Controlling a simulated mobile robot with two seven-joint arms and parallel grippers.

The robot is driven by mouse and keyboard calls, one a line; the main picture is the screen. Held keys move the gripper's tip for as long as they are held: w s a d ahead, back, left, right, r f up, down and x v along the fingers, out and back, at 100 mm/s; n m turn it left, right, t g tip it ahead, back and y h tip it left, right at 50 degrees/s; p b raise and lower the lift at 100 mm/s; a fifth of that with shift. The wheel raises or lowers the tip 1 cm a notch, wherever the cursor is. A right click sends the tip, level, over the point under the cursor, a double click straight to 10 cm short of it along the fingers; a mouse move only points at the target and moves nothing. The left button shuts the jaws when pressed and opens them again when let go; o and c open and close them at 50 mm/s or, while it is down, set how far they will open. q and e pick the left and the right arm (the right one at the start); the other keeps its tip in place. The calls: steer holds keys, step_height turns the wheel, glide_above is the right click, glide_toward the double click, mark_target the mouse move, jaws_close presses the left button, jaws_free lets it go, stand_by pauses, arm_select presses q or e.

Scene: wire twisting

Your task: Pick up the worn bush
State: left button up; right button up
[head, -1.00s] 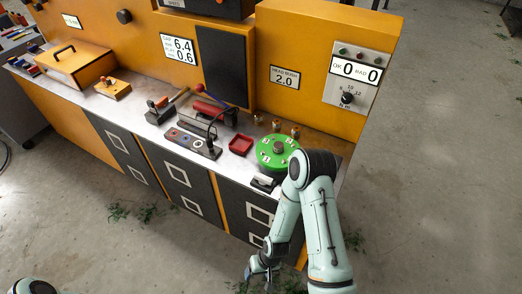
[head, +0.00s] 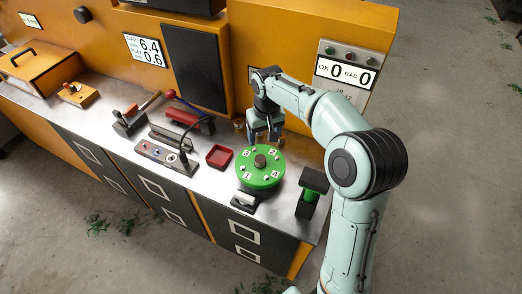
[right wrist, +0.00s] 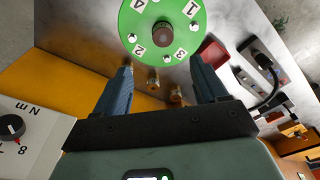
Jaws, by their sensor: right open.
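Small brass bushes stand on the metal bench top behind a green numbered disc (head: 270,178). In the right wrist view one brass bush (right wrist: 152,80) and another brass bush (right wrist: 176,96) show between and below my fingers. I cannot tell which is worn. My right gripper (right wrist: 162,68) is open and empty, pointing down over the bench behind the disc. My left gripper is out of view.
A red tray (head: 219,156) lies left of the disc. A black and green block (head: 311,188) stands to its right, a small black fixture (head: 246,202) in front. The orange back panel (head: 290,45) rises close behind my right gripper.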

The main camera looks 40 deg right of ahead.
glide_above(260, 158)
steer(key=s, duration=0.1)
steer(key=f, duration=0.7)
steer(key=shift+s+d+f+b, duration=0.15)
steer(key=shift+d+f+b, duration=0.1)
steer(key=shift+f+b, duration=0.05)
steer(key=f, duration=0.3)
steer(key=w+f, duration=0.1)
steer(key=f, duration=0.1)
steer(key=shift+a+f, duration=0.25)
steer(key=c, duration=1.3)
